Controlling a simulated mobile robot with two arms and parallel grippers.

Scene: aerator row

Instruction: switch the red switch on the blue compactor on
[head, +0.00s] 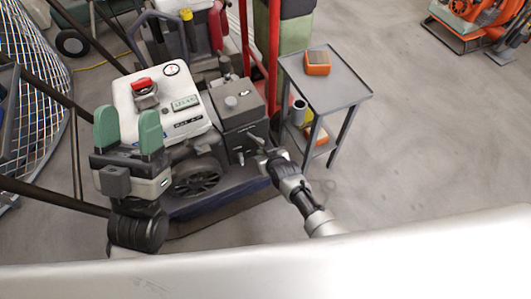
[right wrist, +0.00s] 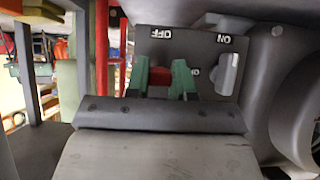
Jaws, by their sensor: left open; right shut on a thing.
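The compactor (head: 220,192) has a blue base plate and carries an engine with a white tank and a dark grey box. In the right wrist view, its dark panel (right wrist: 150,48) has upside-down OFF and ON lettering. A red switch (right wrist: 158,76) on that panel sits between the green fingertips of my right gripper (right wrist: 161,84), which is shut on it. Its tilt is hard to tell, and the fingers partly hide it. In the head view, my right gripper (head: 262,152) is at the engine's right side; the switch is hidden there. My left gripper (head: 128,132) is open and empty before the white tank.
A grey lever (right wrist: 227,73) stands beside the switch. A grey cart (head: 335,88) holding orange items is right of the compactor. A red hand-truck frame (head: 273,50) stands behind, and a wire mesh (head: 35,110) is at left.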

